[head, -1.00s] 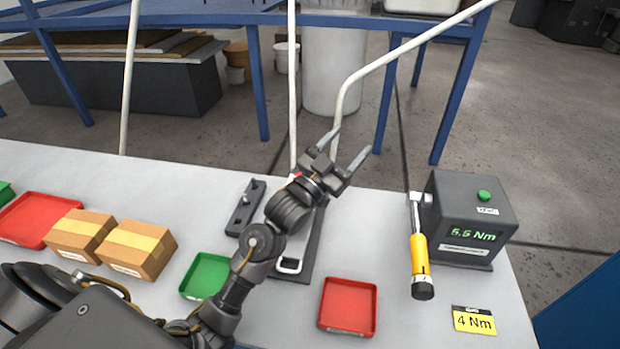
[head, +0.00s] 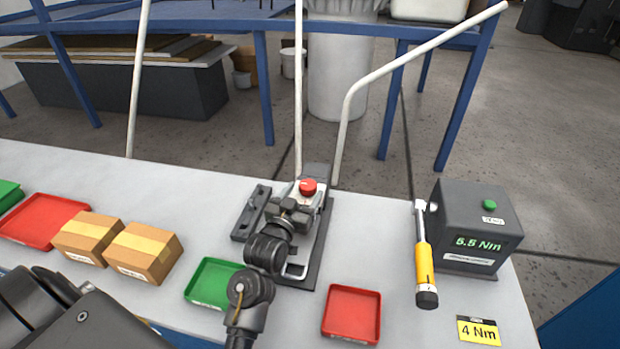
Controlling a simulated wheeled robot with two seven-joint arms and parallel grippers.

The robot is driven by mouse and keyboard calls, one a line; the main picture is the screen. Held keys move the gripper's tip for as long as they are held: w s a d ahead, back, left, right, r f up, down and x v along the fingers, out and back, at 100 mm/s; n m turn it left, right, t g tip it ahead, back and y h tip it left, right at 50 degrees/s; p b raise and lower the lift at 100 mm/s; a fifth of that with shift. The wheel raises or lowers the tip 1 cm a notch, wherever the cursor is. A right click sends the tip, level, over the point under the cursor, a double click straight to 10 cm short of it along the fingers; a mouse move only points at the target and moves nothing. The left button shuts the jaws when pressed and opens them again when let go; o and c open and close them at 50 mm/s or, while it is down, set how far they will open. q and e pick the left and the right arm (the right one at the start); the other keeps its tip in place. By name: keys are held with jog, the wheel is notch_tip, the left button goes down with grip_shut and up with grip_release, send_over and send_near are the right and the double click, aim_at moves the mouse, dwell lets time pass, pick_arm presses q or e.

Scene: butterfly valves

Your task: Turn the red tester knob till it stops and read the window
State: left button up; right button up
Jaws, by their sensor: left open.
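The red knob (head: 308,186) sits on top of a light block at the far end of a dark fixture (head: 318,240) on the bench. My left gripper (head: 302,200) is low over this fixture, just on the near side of the knob. Its jaws are open, with the fingertips hard to make out against the block. I cannot tell whether they touch the knob. My wrist and forearm hide part of the fixture. I cannot make out a reading window by the knob. My right gripper is not in view.
A grey box (head: 478,215) shows 5.5 Nm, with a yellow-handled torque wrench (head: 424,262) at its left side. A 4 Nm card (head: 478,331), a red tray (head: 352,314), a green tray (head: 212,283) and two cartons (head: 145,250) lie around the fixture.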

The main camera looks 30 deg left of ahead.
aim_at(311, 180)
pick_arm(q)
jog(key=shift+w+a+p, duration=0.15)
jog(key=shift+w+p, duration=0.15)
jog(key=shift+w, duration=1.1)
jog(key=shift+w+a+p, duration=0.1)
jog(key=shift+w+p, duration=0.15)
jog(key=shift+w, duration=1.1)
jog(key=c, duration=1)
jog(key=shift+o, duration=0.2)
